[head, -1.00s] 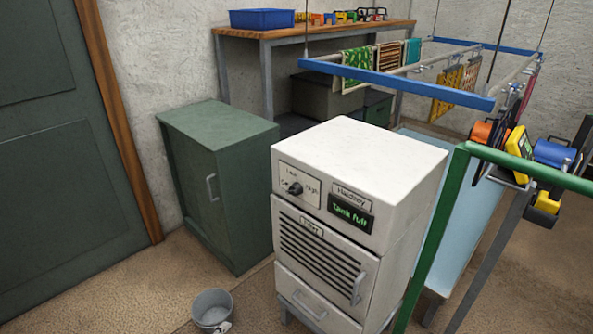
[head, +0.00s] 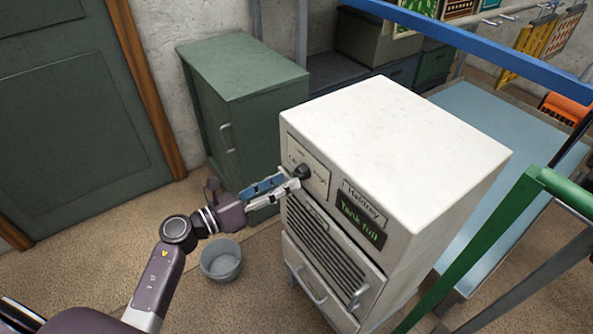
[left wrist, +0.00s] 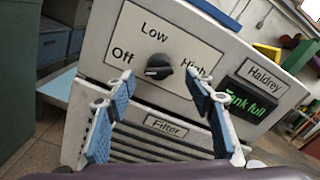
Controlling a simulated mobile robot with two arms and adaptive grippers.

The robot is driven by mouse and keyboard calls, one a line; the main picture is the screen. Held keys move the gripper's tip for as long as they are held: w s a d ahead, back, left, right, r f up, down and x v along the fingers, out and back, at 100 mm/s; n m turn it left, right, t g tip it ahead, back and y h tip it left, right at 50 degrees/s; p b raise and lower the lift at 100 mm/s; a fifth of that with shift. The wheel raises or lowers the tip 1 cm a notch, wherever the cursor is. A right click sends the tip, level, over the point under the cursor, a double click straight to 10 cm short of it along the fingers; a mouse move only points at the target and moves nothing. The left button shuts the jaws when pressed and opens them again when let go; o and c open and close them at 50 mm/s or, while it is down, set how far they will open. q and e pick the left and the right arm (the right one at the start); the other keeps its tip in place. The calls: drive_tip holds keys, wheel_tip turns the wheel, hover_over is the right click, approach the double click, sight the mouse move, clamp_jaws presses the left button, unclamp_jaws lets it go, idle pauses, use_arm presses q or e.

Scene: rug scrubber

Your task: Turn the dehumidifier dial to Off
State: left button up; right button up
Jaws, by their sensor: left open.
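The dehumidifier (head: 400,140) is a white cabinet with a "Tank full" display (head: 361,217) lit in green. Its dark round dial (head: 303,172) sits on a pale plate at the front's upper left. In the left wrist view the dial (left wrist: 158,68) lies below the word Low, with Off to its left and High to its right. I cannot tell for sure where its pointer is. My left gripper (head: 290,180) is in front of the dial, open and empty. In the wrist view its blue-padded fingers (left wrist: 160,82) stand apart, to either side of and slightly below the dial. My right gripper is out of view.
A Filter panel (left wrist: 166,125) with slats is below the dial. A grey bucket (head: 221,260) stands on the floor under my left arm. A green cabinet (head: 240,70) is behind left. A green post (head: 480,250) and blue rail (head: 490,50) are at the right.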

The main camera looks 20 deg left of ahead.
sight(295, 174)
use_arm(q)
drive_tip(key=x, duration=0.4)
drive_tip(key=shift+w+d+f+p, duration=0.1)
drive_tip(key=shift+p, duration=0.25)
drive_tip(key=c, duration=1.2)
drive_tip(key=shift+o, duration=0.2)
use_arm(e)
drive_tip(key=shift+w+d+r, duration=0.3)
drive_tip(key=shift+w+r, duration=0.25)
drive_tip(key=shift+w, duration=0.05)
